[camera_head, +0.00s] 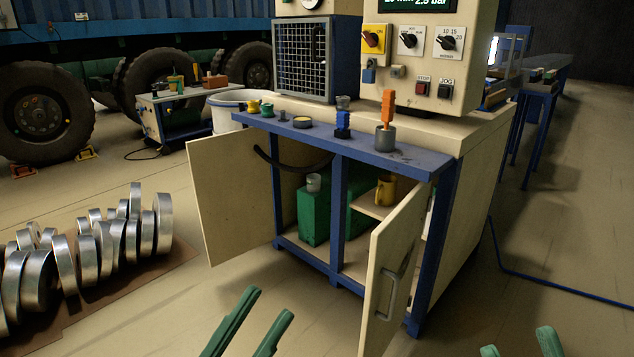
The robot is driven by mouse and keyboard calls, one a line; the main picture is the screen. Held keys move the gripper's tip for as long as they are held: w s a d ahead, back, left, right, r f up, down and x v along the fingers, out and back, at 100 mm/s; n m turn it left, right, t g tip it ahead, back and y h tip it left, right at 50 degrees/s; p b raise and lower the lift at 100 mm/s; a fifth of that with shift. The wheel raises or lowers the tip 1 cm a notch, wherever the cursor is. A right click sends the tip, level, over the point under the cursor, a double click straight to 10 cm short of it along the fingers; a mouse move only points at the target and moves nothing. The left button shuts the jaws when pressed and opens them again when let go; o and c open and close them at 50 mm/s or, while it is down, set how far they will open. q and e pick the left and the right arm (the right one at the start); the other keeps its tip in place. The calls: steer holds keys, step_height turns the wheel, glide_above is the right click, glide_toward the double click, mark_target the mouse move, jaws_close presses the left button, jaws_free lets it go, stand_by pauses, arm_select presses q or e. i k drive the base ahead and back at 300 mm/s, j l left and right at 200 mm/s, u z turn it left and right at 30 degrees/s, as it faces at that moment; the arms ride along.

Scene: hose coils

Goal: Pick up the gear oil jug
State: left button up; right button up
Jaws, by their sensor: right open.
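The cabinet under the machine stands with both doors open. Inside, a green jug-like container (314,216) stands upright at the left, with a pale cup-like piece at its top. A second green container (362,212) is partly hidden behind the middle post. A small yellow jug or mug (385,190) sits on a shelf at the right. No label is readable, so I cannot tell which is the gear oil jug. My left gripper (270,302) is open and empty, low in front of the cabinet. My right gripper (519,340) is open at the bottom right edge, away from the cabinet.
The left door (235,190) and right door (393,262) swing outward beside the opening. The blue ledge (330,145) above holds several small items. Metal coils (105,245) lie at the left. A blue hose (560,292) crosses the floor at the right.

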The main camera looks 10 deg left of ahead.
mark_target(386, 192)
steer(key=k, duration=0.25)
steer(key=k+z, duration=0.4)
steer(key=z, duration=0.25)
steer(key=i+z, duration=0.1)
steer(key=z, duration=1.2)
steer(key=i+j, duration=0.1)
steer(key=j, duration=1.35)
steer(key=i+j, duration=0.15)
steer(key=j, duration=0.55)
steer(key=i+j, duration=0.1)
steer(key=j, duration=1.35)
steer(key=i, duration=0.05)
